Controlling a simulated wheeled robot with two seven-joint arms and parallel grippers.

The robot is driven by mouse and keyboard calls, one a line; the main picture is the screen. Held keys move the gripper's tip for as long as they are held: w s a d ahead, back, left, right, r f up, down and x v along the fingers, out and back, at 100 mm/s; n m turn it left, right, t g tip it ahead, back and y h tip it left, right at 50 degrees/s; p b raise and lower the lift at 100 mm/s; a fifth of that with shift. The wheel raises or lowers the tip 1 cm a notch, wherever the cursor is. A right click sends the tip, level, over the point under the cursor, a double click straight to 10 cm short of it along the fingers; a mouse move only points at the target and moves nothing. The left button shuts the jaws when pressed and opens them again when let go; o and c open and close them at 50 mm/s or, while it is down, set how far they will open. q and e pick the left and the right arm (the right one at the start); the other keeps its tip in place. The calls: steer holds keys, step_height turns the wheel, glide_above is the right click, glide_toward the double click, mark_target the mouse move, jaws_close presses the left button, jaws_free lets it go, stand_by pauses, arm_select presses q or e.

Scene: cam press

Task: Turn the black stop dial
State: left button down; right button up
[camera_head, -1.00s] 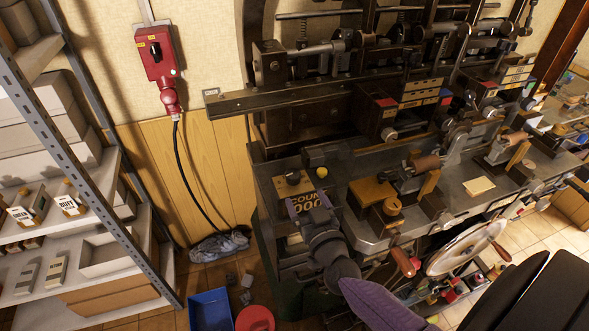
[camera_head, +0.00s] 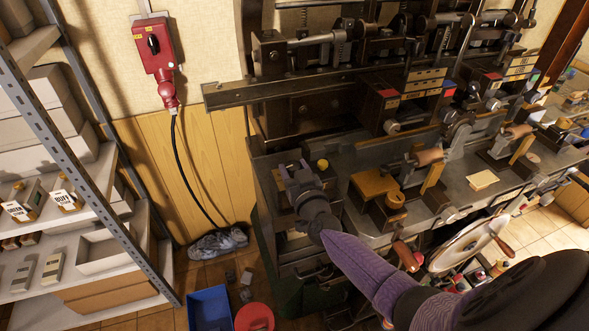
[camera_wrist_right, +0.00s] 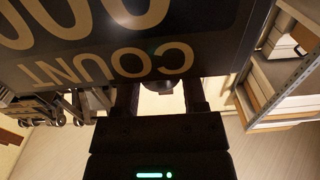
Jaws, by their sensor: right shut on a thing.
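My right gripper (camera_head: 296,172) reaches over the left end of the press bench, with its arm coming in from the lower right. In the right wrist view its two dark fingers (camera_wrist_right: 160,88) are shut on a small dark round knob (camera_wrist_right: 153,87), mostly hidden beside the COUNT plate (camera_wrist_right: 110,62). I cannot tell for sure whether this knob is the black stop dial. A red switch box (camera_head: 148,70) with a black rotary knob (camera_head: 153,43) hangs on the wall, away from the gripper. My left gripper is not in view.
The dark press (camera_head: 290,115) with its long bar stands just beyond the gripper. A yellow button (camera_head: 322,163) is close at its right. A metal shelf rack (camera_head: 75,160) stands at left. A blue bin (camera_head: 209,310) and a red tub (camera_head: 254,318) are on the floor.

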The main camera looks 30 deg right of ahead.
jaws_close()
steer(key=shift+a+r+m+g+h+p, duration=0.15)
steer(key=shift+m+g+h+p, duration=0.15)
steer(key=shift+m+h+p, duration=0.6)
steer(key=m+g+h+p, duration=0.1)
steer(key=h, duration=0.1)
steer(key=shift+h, duration=0.3)
steer(key=m+g+h, duration=0.2)
steer(key=shift+w+a+f+h, duration=0.1)
steer(key=shift+w+f+h, duration=0.1)
steer(key=shift+h, duration=0.2)
steer(key=shift+m+g+h+b, duration=1.05)
steer(key=shift+m+g+h, duration=0.25)
steer(key=shift+m+g, duration=0.1)
steer(key=o, duration=0.9)
jaws_free()
steer(key=shift+s, duration=0.1)
